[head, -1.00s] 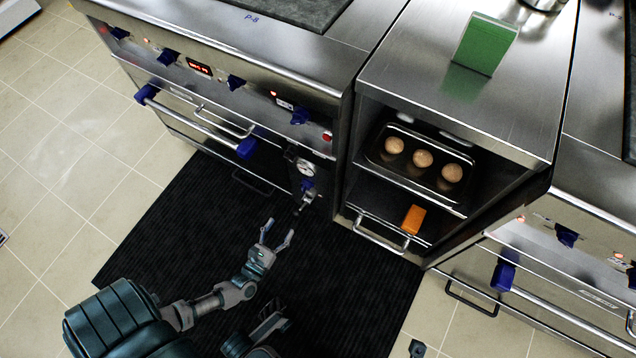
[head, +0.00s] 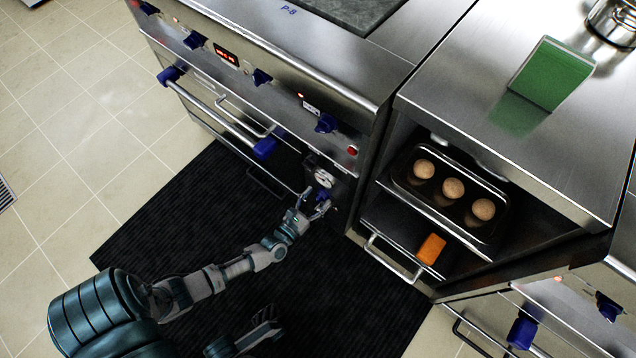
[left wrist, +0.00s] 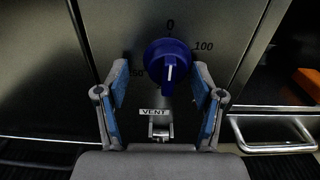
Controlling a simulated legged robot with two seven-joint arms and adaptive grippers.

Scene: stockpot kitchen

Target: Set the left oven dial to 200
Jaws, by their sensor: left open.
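A round blue dial (left wrist: 170,62) with a raised ridge sits on a dark panel in the left wrist view. A white line marks the lower part of its ridge, which runs roughly vertical. "0" stands above it, "100" at upper right, and a partly hidden number at left. My left gripper (left wrist: 161,72) is open, its blue-padded fingers on either side of the dial, not visibly closed on it. In the head view my left gripper (head: 314,203) is at the oven's lower right, below a white gauge (head: 323,178). My right gripper is not clearly seen.
A "VENT" label (left wrist: 155,112) and a small metal latch (left wrist: 161,131) lie below the dial. The oven (head: 250,95) has several blue knobs and a bar handle (head: 215,115). To the right, an open cabinet holds a tray of buns and an orange block (head: 431,249).

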